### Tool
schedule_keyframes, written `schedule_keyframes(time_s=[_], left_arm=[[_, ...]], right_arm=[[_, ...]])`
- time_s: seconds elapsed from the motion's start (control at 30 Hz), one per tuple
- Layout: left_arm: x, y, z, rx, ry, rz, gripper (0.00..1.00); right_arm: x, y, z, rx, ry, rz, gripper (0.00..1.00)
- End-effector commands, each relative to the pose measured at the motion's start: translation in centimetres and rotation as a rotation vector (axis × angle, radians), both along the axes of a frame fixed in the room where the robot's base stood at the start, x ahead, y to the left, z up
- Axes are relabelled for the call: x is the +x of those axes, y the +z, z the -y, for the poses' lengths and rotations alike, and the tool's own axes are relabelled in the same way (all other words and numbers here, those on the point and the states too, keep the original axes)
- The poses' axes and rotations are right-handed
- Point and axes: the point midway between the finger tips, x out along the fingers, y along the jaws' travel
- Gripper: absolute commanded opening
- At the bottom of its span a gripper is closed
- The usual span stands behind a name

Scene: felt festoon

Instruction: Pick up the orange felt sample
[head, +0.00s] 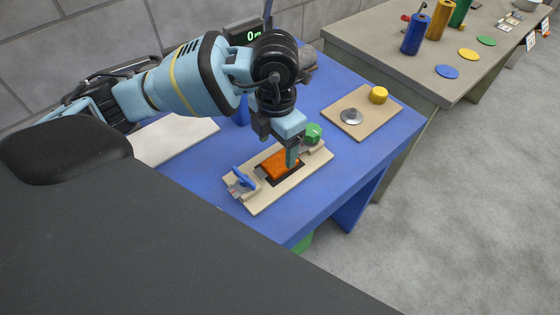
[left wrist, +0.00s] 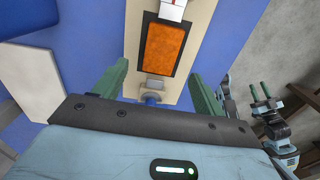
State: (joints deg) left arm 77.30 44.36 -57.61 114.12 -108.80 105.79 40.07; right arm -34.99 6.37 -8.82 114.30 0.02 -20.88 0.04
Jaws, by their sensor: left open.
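The orange felt sample (head: 274,168) lies flat inside a dark frame (head: 265,177) on a pale wooden board (head: 262,203) on the blue table. It also shows whole in the left wrist view (left wrist: 165,44). My left gripper (head: 291,163) points down over the board, its green finger covering part of the felt in the head view. In the left wrist view its two fingers (left wrist: 157,78) are wide apart with nothing between them, and the felt shows beyond them. My right gripper (left wrist: 264,88) shows small at the right, its green fingers apart and empty; the head view does not show it.
On the board, a blue clamp (head: 243,180) stands at one end and a green knob (head: 313,134) at the other. A second board (head: 375,122) holds a metal disc (head: 351,117) and a yellow knob (head: 379,95). A white panel (head: 175,138) lies left.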

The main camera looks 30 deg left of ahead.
Motion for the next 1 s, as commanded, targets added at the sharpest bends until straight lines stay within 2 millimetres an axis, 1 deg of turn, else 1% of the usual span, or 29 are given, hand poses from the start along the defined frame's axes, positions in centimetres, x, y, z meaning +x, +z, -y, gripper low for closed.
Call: schedule_keyframes(time_s=[0.17,0.4,0.5,0.6,0.8,0.87,1.0], left_arm=[[0.0,-0.5,0.0,0.001,0.0,-0.001,0.71],[0.1,-3.8,0.1,0.002,0.0,-0.002,0.71],[0.1,-4.8,0.1,0.0,-0.001,-0.001,0.71],[0.2,-5.2,0.1,0.001,-0.001,0.001,0.71],[0.2,-5.2,0.1,0.0,-0.002,0.002,0.71],[0.2,-5.2,0.1,0.0,-0.001,0.002,0.64],[0.2,-5.2,0.1,0.0,-0.001,0.002,0.46]], right_arm=[[0.3,0.1,0.0,0.0,0.0,0.006,0.36],[1.1,0.6,0.0,0.001,0.0,0.022,0.36],[1.3,0.6,0.0,0.001,0.0,0.027,0.36],[1.4,0.6,0.0,0.0,0.0,0.028,0.36],[1.3,0.6,0.0,0.001,0.0,0.028,0.36],[1.3,0.6,0.0,0.001,-0.001,0.027,0.36],[1.0,0.6,0.0,0.001,0.0,0.022,0.36]])
